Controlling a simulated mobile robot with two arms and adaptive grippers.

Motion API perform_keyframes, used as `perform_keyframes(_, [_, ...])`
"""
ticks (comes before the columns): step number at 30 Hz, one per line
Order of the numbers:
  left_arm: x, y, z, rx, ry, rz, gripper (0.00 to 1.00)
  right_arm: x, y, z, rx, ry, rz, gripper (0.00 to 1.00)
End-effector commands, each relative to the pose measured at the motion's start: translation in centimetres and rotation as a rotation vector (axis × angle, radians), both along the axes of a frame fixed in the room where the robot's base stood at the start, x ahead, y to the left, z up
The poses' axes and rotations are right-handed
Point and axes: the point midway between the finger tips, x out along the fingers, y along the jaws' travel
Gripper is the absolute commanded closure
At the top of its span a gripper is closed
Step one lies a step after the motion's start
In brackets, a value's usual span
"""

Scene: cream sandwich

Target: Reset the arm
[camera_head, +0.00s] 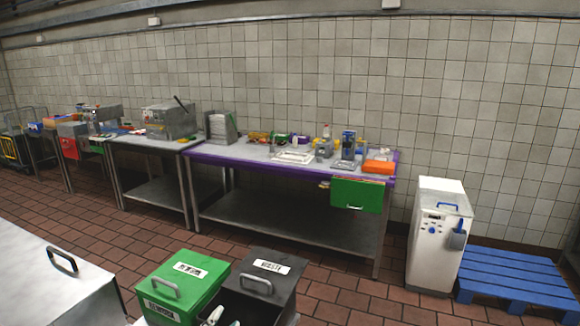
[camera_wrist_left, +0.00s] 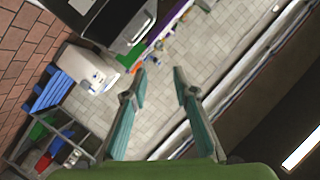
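My left gripper (camera_wrist_left: 160,75) shows in the left wrist view with its two teal fingers spread apart. Nothing is between the fingers, and they point at the tiled wall with no object touching them. The left wrist view is strongly tilted. My right gripper is not in view.
A purple-edged table (camera_head: 230,160) with many small items stands against the wall. A white machine (camera_head: 437,235) and a blue pallet (camera_head: 515,275) are at the right. A green bin (camera_head: 185,275) and a dark waste bin (camera_head: 268,268) are in front. Brick floor between is clear.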

Motion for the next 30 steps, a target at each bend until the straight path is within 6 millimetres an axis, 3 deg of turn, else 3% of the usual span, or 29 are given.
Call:
perform_keyframes(1, [-2.3,1.4,-3.0,-0.069,0.113,0.051,0.74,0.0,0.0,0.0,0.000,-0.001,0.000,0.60])
perform_keyframes(3, [-5.7,3.1,-6.7,-0.159,0.266,0.124,0.74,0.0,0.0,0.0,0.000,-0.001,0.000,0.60])
perform_keyframes(6, [-10.8,4.6,-10.8,-0.264,0.457,0.215,0.74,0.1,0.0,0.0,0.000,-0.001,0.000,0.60])
perform_keyframes(9, [-15.2,5.4,-13.4,-0.336,0.603,0.287,0.74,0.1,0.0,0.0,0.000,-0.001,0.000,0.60])
perform_keyframes(15, [-22.6,6.2,-16.4,-0.427,0.826,0.395,0.74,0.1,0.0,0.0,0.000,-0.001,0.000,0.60])
perform_keyframes(21, [-29.0,6.4,-17.7,-0.486,1.004,0.484,0.74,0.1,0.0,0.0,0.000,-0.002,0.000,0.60])
perform_keyframes(30, [-27.6,6.1,-27.0,-0.475,1.037,0.491,0.74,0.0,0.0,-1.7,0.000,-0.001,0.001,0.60])
